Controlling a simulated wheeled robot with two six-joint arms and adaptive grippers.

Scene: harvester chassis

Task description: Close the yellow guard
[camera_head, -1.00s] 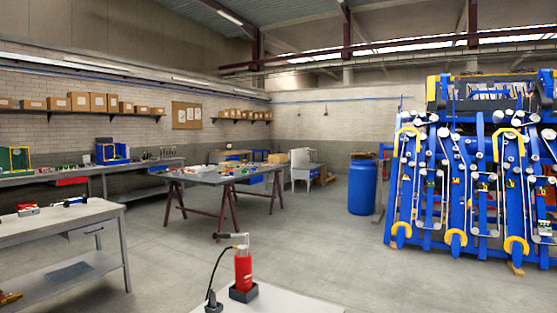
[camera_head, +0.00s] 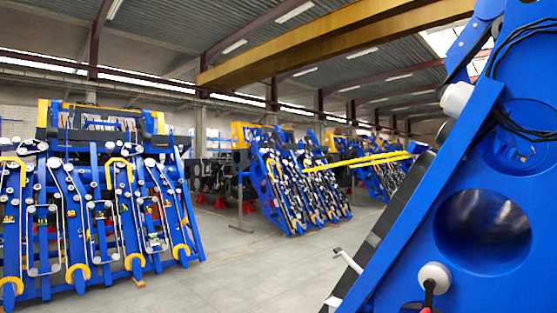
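Two long yellow bars (camera_head: 360,161) stick out sideways at mid-height in front of a blue machine at centre right. They may be the yellow guard, but I cannot tell for certain. They look raised and apart from the floor. Their right end is close to the near blue panel. Neither of my grippers shows in this view.
A large blue panel (camera_head: 470,160) with a round recess fills the right side, very close. A blue harvester chassis (camera_head: 90,190) stands at left, another (camera_head: 300,180) at the centre. The grey floor (camera_head: 230,270) between them is clear. A yellow beam (camera_head: 330,40) crosses overhead.

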